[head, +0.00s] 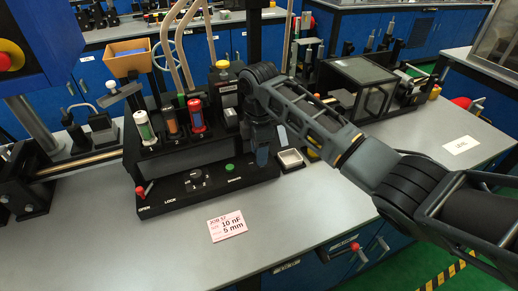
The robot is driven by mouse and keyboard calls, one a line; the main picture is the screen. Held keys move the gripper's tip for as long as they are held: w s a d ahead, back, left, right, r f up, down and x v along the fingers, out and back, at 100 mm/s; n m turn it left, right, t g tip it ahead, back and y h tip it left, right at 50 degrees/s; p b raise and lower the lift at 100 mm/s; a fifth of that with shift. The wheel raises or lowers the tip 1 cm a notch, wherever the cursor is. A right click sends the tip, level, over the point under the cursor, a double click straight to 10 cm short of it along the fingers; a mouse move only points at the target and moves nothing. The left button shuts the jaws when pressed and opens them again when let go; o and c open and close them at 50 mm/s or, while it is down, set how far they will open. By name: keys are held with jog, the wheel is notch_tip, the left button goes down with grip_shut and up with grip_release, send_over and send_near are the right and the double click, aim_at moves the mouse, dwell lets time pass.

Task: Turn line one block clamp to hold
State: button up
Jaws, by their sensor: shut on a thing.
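A black fixture (215,192) stands on the grey bench, with a front panel marked OPEN and LOCK at its left. A red-knobbed lever (148,188) sits by those words. A small dark dial (194,181) with a light pointer is at the panel's middle, its lettering too small to read. Which of these is the line one block clamp, I cannot tell. My gripper (262,155) points down at the fixture's right end, right of the green button (230,167). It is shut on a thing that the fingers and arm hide.
White, orange and red capped cylinders (196,115) stand upright on the fixture. A small tray (290,158) lies just right of my gripper. A pink job card (227,224) lies in front. A dark glass-sided box (360,85) stands behind my arm.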

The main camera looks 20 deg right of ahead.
jog(key=shift+n, duration=0.7)
jog(key=o, duration=1.1)
jog(key=shift+c, duration=0.2)
jog(key=shift+r, duration=0.1)
notch_tip(320, 180, up, 8)
jog(key=shift+f+b, duration=0.2)
jog(key=shift+b, duration=0.35)
